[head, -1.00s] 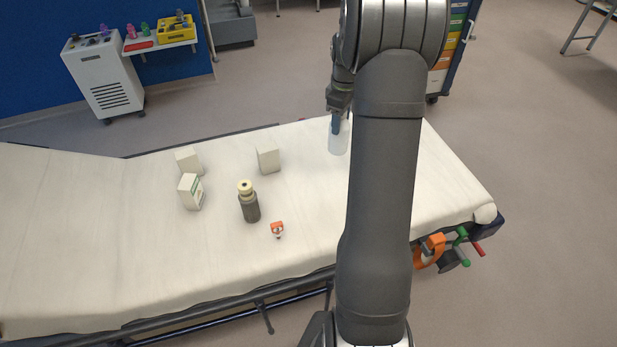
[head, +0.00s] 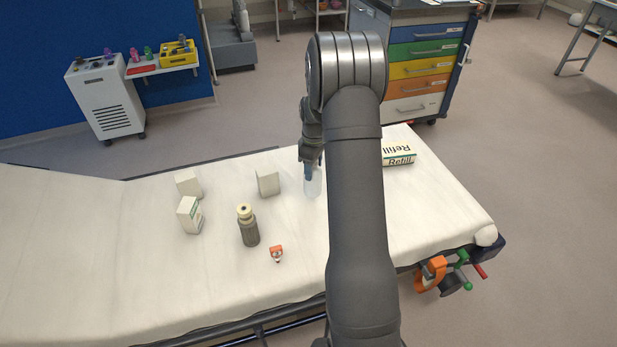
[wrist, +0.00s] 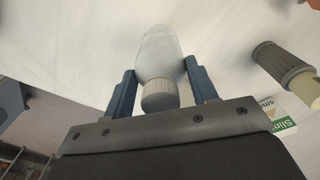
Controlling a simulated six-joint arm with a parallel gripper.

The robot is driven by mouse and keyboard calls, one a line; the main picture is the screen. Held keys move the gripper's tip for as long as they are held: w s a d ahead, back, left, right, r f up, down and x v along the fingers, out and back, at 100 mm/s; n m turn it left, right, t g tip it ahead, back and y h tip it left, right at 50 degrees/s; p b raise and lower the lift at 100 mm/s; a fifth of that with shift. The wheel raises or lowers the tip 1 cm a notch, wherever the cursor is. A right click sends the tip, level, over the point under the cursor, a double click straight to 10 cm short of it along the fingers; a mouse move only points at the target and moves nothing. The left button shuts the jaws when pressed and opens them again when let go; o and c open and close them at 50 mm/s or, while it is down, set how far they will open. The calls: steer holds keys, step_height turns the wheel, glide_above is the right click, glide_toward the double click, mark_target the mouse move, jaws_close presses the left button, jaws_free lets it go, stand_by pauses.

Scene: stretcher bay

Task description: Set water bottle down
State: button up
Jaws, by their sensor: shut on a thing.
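The water bottle (head: 313,183) is pale and translucent with a white cap. In the wrist view the bottle (wrist: 162,52) sits between the two blue fingers of my gripper (wrist: 162,90), cap end towards the palm. My gripper (head: 311,168) is shut on it near the cap. In the head view the bottle is upright over the white stretcher sheet (head: 110,280), right of a small white box. My arm hides part of the area to its right. I cannot tell whether its base touches the sheet.
Several small white boxes, one a white box (head: 267,182), stand left of the bottle. A dark grey bottle with a cream top (head: 248,226) and a small orange-and-white item (head: 276,254) are nearer. A Refill box (head: 398,150) lies at the far right. The left sheet is clear.

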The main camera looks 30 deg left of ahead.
steer(key=shift+a+f, duration=0.3)
steer(key=shift+f, duration=0.5)
steer(key=shift+a+f, duration=0.3)
steer(key=shift+f, duration=0.55)
steer(key=shift+a+f, duration=0.3)
steer(key=shift+f, duration=0.6)
steer(key=o, duration=1.5)
steer(key=shift+f, duration=0.1)
step_height(320, 180, up, 12)
steer(key=shift+r, duration=0.2)
